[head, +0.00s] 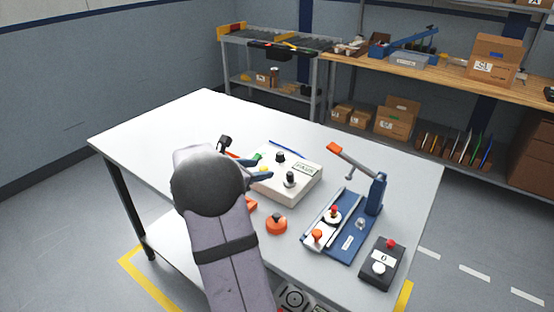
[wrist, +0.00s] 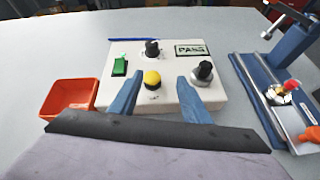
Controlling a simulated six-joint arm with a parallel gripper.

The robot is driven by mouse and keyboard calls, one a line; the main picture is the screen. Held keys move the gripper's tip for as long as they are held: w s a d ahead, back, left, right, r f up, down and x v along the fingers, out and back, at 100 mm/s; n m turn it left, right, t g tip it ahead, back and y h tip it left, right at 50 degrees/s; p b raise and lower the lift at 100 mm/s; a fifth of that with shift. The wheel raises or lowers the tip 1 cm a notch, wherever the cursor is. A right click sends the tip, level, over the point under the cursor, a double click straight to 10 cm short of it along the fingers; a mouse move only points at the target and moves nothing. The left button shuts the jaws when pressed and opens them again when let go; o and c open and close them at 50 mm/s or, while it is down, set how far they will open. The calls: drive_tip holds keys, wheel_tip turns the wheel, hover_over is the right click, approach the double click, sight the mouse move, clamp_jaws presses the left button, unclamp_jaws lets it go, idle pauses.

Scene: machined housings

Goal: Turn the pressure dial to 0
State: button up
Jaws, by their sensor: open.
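A white control box (head: 307,181) sits on the table; it fills the middle of the wrist view (wrist: 120,57). It carries a black knob at the back (wrist: 152,48), a second black knob on a pale base at the right (wrist: 202,72), a yellow-topped button (wrist: 153,79), a green switch (wrist: 120,66) and a PASS label (wrist: 191,50). No dial markings are legible, so I cannot tell which knob is the pressure dial. My gripper (wrist: 158,82) is open, its blue fingers over the box's near side, on either side of the yellow button. In the head view my gripper (head: 264,168) is at the box's left side.
A blue fixture with an orange-handled lever (head: 350,158) stands right of the box. A dark button box (head: 382,264) and an orange knobbed piece (head: 277,225) lie nearer the front. An orange bin (wrist: 68,98) is left of the box. The table's far left is clear.

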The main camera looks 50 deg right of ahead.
drive_tip(key=n+h, duration=0.1)
drive_tip(key=n, duration=0.1)
approach(278, 154)
drive_tip(key=shift+s+d+f, duration=0.25)
drive_tip(key=shift+d+f, duration=0.4)
drive_tip(key=shift+d, duration=0.2)
drive_tip(key=shift+p+x, duration=0.65)
drive_tip(key=shift+x, duration=2.95)
drive_tip(key=shift+w+r, duration=0.1)
drive_tip(key=c, duration=1)
drive_tip(key=shift+c, duration=0.2)
drive_tip(key=shift+r, duration=0.1)
